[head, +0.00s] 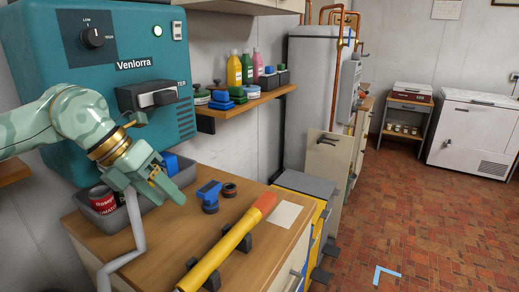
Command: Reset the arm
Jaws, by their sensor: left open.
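My left arm comes in from the left in the head view. Its green gripper (146,180) is open, with its fingers pointing down and to the right. It is in front of a grey tub (112,219) on the wooden counter (165,246). I see nothing held between the fingers. A red can (102,199) and a blue item (170,163) are in the tub, partly hidden by the gripper. My right gripper is not in view.
A teal machine (60,50) stands behind the arm. A yellow bar with an orange end (225,247) lies on black supports. A shelf (235,105) holds bottles. The brick floor (400,215) at right is largely clear.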

